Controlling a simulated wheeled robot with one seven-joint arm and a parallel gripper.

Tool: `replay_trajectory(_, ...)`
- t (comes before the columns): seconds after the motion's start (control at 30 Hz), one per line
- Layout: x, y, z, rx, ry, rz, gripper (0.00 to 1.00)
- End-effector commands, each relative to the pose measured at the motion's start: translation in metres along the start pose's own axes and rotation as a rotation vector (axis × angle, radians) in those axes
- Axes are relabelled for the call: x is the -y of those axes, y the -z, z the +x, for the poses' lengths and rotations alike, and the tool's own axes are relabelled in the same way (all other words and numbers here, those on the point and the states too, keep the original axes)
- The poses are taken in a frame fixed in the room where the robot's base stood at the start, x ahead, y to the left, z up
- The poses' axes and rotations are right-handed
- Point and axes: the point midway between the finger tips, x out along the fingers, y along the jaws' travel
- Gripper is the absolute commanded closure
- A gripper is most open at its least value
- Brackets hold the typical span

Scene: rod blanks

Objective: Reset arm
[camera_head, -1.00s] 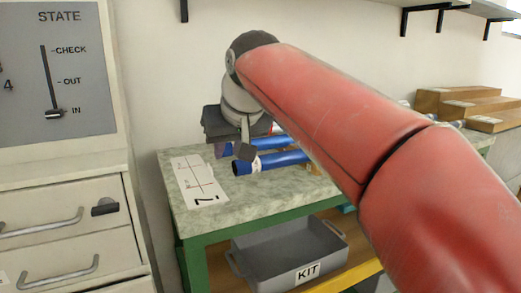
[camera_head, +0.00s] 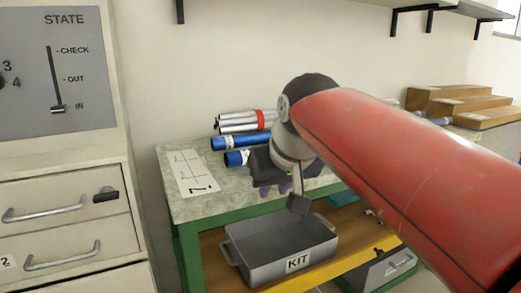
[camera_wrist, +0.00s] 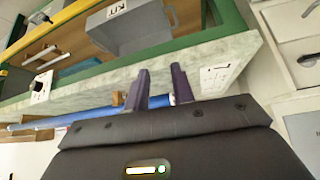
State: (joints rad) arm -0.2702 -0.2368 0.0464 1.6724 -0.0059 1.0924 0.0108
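My gripper (camera_head: 272,190) hangs over the front part of the green bench's marbled top (camera_head: 225,200) in the head view. In the wrist view its two dark fingers (camera_wrist: 161,88) stand apart with nothing between them. Two blue rods (camera_head: 232,143) lie on the bench behind the gripper, partly hidden by it. Several silver rods, one with a red band (camera_head: 261,119), lie behind the blue ones. A blue rod (camera_wrist: 75,117) also shows beside the fingers in the wrist view.
A grey KIT bin (camera_head: 240,258) stands on the shelf under the bench. A marked white card (camera_head: 191,172) lies at the bench's left end. The STATE cabinet (camera_head: 60,170) stands at left, its lever at IN. Wooden steps (camera_head: 455,105) are at right.

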Motion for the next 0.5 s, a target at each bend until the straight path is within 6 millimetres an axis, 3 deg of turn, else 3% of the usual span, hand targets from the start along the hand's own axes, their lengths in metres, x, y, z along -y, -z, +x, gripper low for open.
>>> replay_trajectory(0.17, -0.035, -0.078, 0.005, 0.036, -0.057, 0.08, 0.75)
replay_trajectory(0.3, -0.058, -0.164, 0.018, 0.073, -0.106, 0.164, 0.75)
replay_trajectory(0.4, -0.066, -0.215, 0.029, 0.095, -0.13, 0.213, 0.75)
replay_trajectory(0.5, -0.068, -0.251, 0.038, 0.111, -0.144, 0.245, 0.75)
